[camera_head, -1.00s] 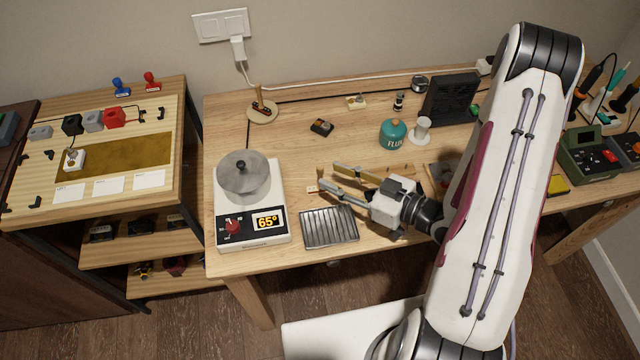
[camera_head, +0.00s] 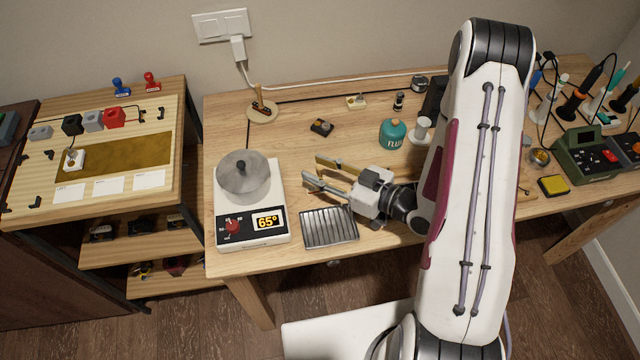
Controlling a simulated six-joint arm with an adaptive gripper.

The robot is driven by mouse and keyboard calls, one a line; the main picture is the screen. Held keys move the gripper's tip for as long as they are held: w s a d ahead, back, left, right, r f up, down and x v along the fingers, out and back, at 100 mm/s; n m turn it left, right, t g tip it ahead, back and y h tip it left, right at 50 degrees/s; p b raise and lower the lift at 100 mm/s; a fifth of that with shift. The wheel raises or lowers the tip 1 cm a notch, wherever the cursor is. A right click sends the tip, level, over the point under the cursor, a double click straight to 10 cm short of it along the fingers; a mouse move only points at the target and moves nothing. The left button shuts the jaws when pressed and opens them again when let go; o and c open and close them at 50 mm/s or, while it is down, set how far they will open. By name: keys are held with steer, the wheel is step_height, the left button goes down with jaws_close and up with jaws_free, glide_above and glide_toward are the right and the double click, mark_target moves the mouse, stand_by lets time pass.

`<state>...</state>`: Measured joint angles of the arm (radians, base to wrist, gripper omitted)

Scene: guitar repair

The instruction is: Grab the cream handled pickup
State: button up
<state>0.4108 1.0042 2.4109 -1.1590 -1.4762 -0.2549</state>
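A small cream pickup-like piece (camera_head: 355,101) lies at the back of the workbench, near the wall. A dark pickup-like piece (camera_head: 321,127) lies nearer, left of the bench's middle. A white block with a knob (camera_head: 74,158) stands on the left shelf top. I cannot tell for certain which piece is the cream handled pickup.
The white hotplate (camera_head: 251,235) reads 65° and carries a metal pot (camera_head: 243,176). A ribbed metal tray (camera_head: 329,227) lies in front of my gripper. A teal flux jar (camera_head: 393,134) and white cup (camera_head: 422,127) stand behind. The bench (camera_head: 290,150) is clear around the dark piece.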

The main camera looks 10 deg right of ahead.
stand_by(0.4)
jaws_close()
steer(key=shift+r, duration=0.2)
steer(key=shift+r, duration=4.8)
